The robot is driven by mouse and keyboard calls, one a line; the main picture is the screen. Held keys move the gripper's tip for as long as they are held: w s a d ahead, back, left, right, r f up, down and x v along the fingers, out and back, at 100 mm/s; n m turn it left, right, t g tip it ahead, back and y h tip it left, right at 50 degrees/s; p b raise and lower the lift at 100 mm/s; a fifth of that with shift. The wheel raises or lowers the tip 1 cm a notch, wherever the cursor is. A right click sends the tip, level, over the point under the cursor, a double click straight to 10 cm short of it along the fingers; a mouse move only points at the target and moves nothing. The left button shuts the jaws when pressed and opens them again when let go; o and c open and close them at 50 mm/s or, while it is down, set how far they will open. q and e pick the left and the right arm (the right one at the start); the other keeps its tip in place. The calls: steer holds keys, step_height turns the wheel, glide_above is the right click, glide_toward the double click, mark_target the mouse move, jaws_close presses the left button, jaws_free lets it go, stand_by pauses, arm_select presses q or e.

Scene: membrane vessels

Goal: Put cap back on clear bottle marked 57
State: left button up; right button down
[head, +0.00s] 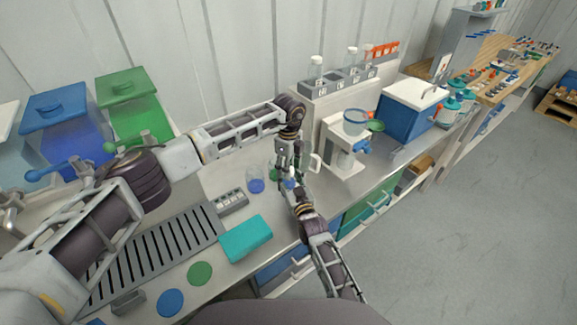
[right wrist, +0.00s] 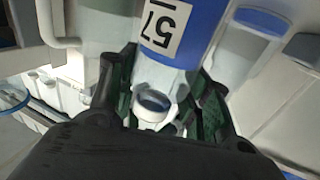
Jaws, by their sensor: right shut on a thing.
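The clear bottle marked 57 (right wrist: 190,28) fills the top of the right wrist view, with blue liquid and a white label that reads upside down there. Its narrow neck (right wrist: 152,104) seems to be an uncapped round mouth. My right gripper (right wrist: 165,95) is shut on the bottle, one finger on each side. In the head view, a small blue part of the bottle (head: 289,184) shows at my right gripper (head: 293,190). My left gripper (head: 287,170) points down just above it. Its fingertips are too small to tell open from shut, and I cannot make out a cap.
A blue beaker (head: 256,186) and a green beaker (head: 273,173) stand left of the grippers. A grey rack (head: 232,203) and a teal cloth (head: 246,239) lie nearer. A white machine (head: 345,150) stands to the right. Capped bottles (head: 316,68) stand on the back shelf.

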arm_select(q)
steer(key=c, duration=0.9)
steer(key=shift+m, duration=3.5)
steer(key=o, duration=1.2)
steer(key=shift+c, duration=0.2)
steer(key=shift+r, duration=2.25)
steer(key=shift+c, duration=0.2)
steer(key=shift+r+n, duration=1.2)
steer(key=shift+r, duration=0.55)
